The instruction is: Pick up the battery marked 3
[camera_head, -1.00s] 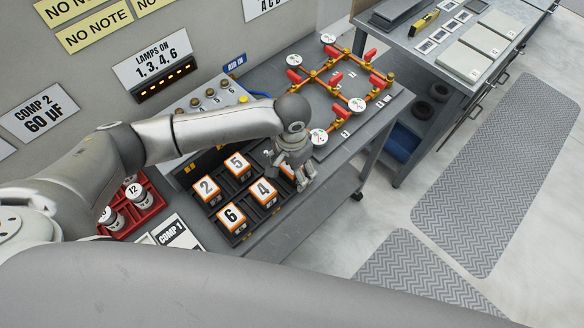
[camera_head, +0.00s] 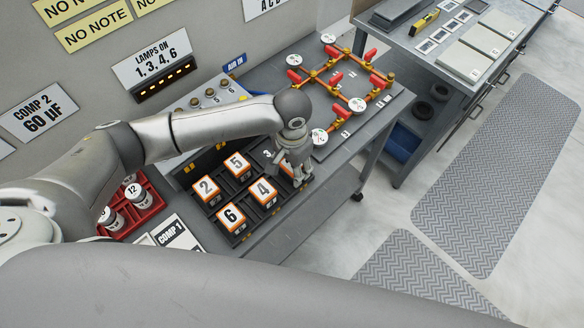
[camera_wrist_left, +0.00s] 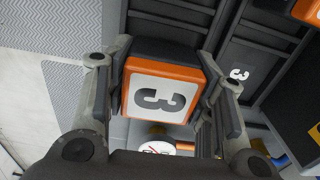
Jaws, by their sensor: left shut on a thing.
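The battery marked 3 (camera_wrist_left: 158,95) has a white top with an orange rim and a dark body. In the left wrist view it sits between the two fingers of my left gripper (camera_wrist_left: 165,100), which is shut on it. In the head view the same gripper (camera_head: 296,172) is over the right end of the dark battery rack (camera_head: 249,229), and hides most of this battery. A white 3 label (camera_wrist_left: 239,74) marks the rack beside it. I cannot tell how far the battery is clear of its slot. My right gripper is not in view.
Batteries 2 (camera_head: 206,187), 5 (camera_head: 237,163), 4 (camera_head: 264,189) and 6 (camera_head: 231,215) stand close by in the rack. A pipe board with red valves (camera_head: 370,55) lies behind the gripper. A red tray (camera_head: 139,205) holds canisters at left.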

